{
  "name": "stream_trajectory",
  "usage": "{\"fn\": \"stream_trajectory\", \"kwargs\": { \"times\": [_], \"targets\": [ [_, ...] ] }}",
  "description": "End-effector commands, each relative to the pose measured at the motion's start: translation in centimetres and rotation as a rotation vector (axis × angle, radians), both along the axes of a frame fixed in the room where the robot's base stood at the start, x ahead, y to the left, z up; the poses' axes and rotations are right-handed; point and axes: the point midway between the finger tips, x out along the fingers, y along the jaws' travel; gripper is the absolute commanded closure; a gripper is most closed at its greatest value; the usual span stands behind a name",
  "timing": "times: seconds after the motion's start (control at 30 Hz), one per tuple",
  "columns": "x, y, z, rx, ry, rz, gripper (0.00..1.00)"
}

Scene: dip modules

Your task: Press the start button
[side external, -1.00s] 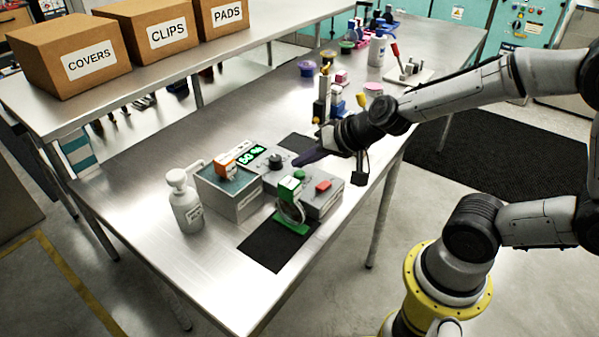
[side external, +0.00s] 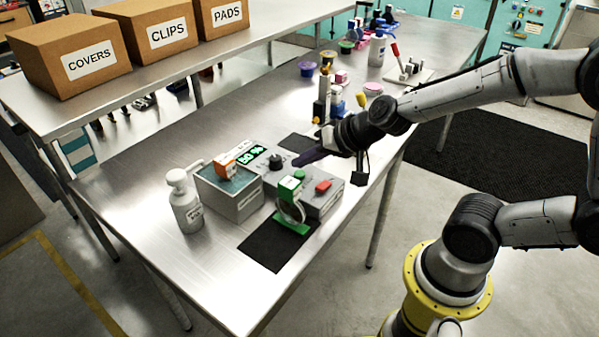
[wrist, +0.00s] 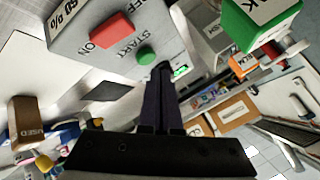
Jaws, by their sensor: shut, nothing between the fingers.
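The green start button (side external: 300,174) sits on a grey control box (side external: 328,203) on the metal table. In the wrist view the round green button (wrist: 147,56) shows beside the printed word START. My gripper (side external: 298,161) has its dark fingers closed together and empty, pointing down toward the box from the right. In the wrist view the fingertips (wrist: 162,69) appear just beside the green button. I cannot tell whether they touch the box. A red switch (side external: 322,186) sits beside the button, between the words ON and OFF in the wrist view.
A green holder (side external: 290,208) with a pale ring stands in front of the box on a black mat (side external: 262,252). A white bottle (side external: 186,205) stands farther left.

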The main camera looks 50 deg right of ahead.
Motion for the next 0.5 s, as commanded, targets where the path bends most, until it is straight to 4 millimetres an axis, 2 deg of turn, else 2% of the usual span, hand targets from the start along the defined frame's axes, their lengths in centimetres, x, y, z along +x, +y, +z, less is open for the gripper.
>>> {"fn": "stream_trajectory", "kwargs": {
  "times": [0.5],
  "targets": [
    [0.00,0.01,-0.44,0.000,0.000,0.000,1.00]
  ]
}}
